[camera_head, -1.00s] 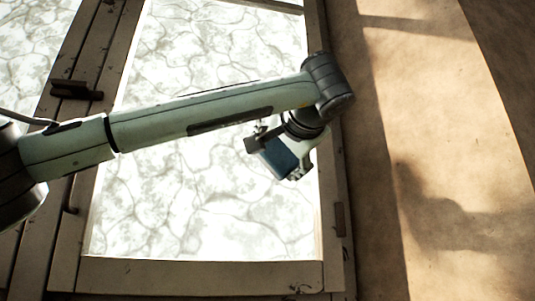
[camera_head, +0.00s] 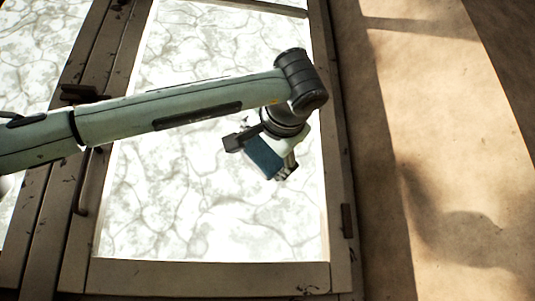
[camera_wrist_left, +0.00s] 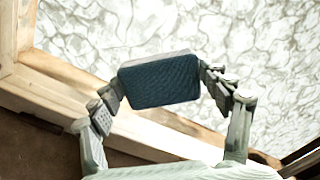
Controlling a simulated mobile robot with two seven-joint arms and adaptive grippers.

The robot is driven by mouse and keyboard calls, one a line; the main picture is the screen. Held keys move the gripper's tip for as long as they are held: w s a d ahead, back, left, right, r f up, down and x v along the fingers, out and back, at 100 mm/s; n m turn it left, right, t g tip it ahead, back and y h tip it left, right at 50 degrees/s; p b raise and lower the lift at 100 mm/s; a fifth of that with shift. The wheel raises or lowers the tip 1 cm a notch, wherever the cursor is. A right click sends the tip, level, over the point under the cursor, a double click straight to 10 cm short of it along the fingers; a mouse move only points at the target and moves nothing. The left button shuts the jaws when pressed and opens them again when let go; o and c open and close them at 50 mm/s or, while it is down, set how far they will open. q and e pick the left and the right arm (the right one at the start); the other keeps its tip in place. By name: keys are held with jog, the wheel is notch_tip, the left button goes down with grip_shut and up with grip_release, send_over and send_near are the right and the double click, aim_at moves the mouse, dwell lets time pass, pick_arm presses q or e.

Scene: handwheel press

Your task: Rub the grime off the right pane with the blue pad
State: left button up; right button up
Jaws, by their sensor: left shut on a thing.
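The right pane (camera_head: 170,215) is a bright window pane with grey, vein-like marks, set in a wooden frame. My left gripper (camera_head: 280,167) is in front of its right half, near the frame's right side. It is shut on the blue pad (camera_head: 262,157). In the left wrist view the dark blue pad (camera_wrist_left: 160,82) sits between the two fingers of the gripper (camera_wrist_left: 165,90), with the pane (camera_wrist_left: 270,60) beyond it. I cannot tell whether the pad touches the glass. My right gripper is not in view.
Another marked pane (camera_head: 30,50) is at the left. Dark handles and hinges stick out from the wooden frame (camera_head: 200,278), among them a vertical handle (camera_head: 85,185) at the pane's left. A tan wall (camera_head: 430,130) is at the right.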

pick_arm(q)
jog(key=shift+a, duration=0.15)
jog(key=shift+s+f, duration=0.1)
jog(key=shift+s, duration=0.45)
jog(key=shift+s+d, duration=0.2)
jog(key=shift+s, duration=0.55)
jog(key=shift+s+d, duration=0.2)
jog(key=shift+s, duration=0.55)
jog(key=shift+s+d, duration=0.2)
jog(key=shift+s, duration=0.55)
jog(key=s, duration=0.3)
jog(key=shift+d, duration=0.3)
